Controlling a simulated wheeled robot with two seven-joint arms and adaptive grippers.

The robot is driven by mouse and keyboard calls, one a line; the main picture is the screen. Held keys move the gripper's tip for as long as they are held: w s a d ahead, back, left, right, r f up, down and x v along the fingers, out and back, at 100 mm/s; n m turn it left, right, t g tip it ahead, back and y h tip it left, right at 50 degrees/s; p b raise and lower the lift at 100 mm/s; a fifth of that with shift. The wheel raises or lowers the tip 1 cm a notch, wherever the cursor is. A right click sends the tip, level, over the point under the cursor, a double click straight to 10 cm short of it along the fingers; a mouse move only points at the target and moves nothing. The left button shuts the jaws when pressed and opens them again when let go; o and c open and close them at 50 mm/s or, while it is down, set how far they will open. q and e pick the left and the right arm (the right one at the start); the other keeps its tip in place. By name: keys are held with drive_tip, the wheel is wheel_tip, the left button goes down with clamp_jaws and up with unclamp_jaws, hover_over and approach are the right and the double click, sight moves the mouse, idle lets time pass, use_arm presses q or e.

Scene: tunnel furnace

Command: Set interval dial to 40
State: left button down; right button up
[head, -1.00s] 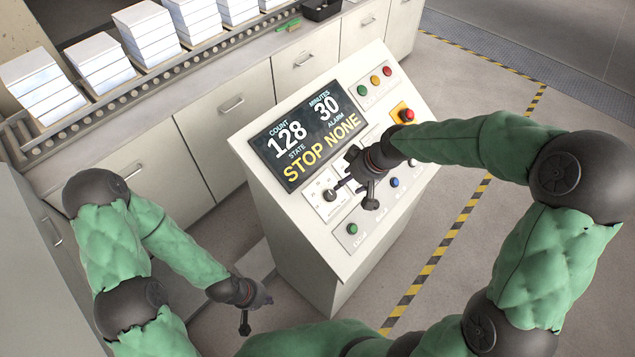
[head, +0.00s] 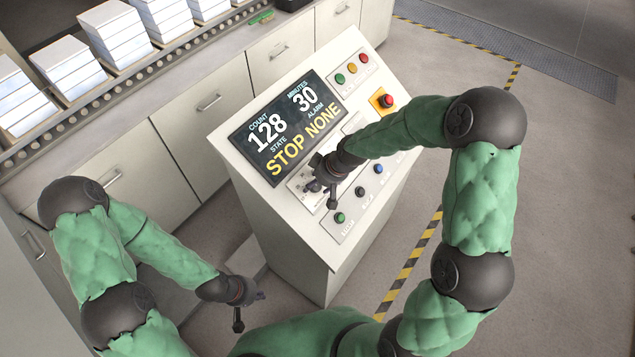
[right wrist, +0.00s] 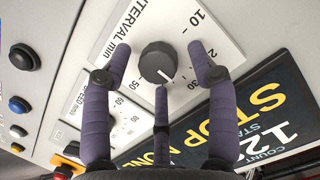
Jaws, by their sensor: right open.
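The interval dial (right wrist: 157,62) is a dark round knob with a white pointer line on a white plate marked INTERVAL min. Its pointer faces the lower right in the right wrist view, between the partly hidden 20 and the 50. My right gripper (right wrist: 157,75) is open, its purple fingers spread on either side of the dial and below it; contact is unclear. In the head view, my right gripper (head: 326,178) is over the panel just below the display (head: 290,127), hiding the dial. The display reads MINUTES 30. My left gripper (head: 240,303) hangs low, left of the console; its opening is unclear.
A speed dial (right wrist: 105,122) is beside the interval dial. The sloped console (head: 285,225) also bears a red emergency button (head: 387,101), a green button (head: 340,217) and several other buttons. Paper stacks (head: 67,67) stand on a conveyor behind.

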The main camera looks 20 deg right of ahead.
drive_tip(key=c, duration=1.1)
drive_tip(key=shift+w+d, duration=0.1)
